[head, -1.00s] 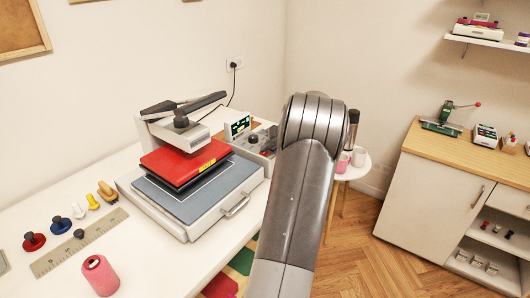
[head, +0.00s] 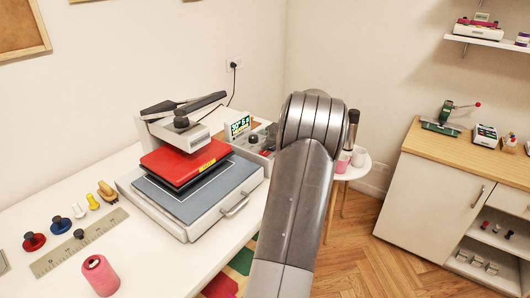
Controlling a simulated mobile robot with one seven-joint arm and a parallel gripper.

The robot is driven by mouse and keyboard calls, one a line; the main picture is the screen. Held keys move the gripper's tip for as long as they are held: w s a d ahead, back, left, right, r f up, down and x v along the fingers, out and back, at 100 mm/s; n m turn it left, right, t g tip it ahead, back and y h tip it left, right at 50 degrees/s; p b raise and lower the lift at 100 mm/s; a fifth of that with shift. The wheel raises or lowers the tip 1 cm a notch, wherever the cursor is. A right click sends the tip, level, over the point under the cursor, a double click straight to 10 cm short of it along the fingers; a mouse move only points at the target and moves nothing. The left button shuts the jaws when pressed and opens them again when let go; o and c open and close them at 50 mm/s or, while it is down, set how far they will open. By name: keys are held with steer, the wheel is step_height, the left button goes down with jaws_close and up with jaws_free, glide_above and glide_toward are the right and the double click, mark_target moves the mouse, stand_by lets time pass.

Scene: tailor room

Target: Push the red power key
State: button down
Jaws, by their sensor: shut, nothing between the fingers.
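The heat press (head: 205,215) stands on the white table, with its red upper plate (head: 165,160) raised above the grey lower pad. Its control box (head: 238,124) is at the back right of the press. The display on it is lit, with green and yellow digits. Small dark parts show on the box beside the display, but I cannot make out the red power key among them. My arm rises in front and hides the space right of the box. My gripper is not visible in the head view.
A pink thread spool (head: 100,275), a ruler (head: 80,243) and several small stamps lie at the table's left. A round white side table (head: 352,172) with cups stands behind my arm. A wooden-topped cabinet (head: 430,205) is at the right. Wooden floor between is clear.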

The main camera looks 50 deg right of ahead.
mark_target(268, 153)
steer(key=shift+r, duration=3)
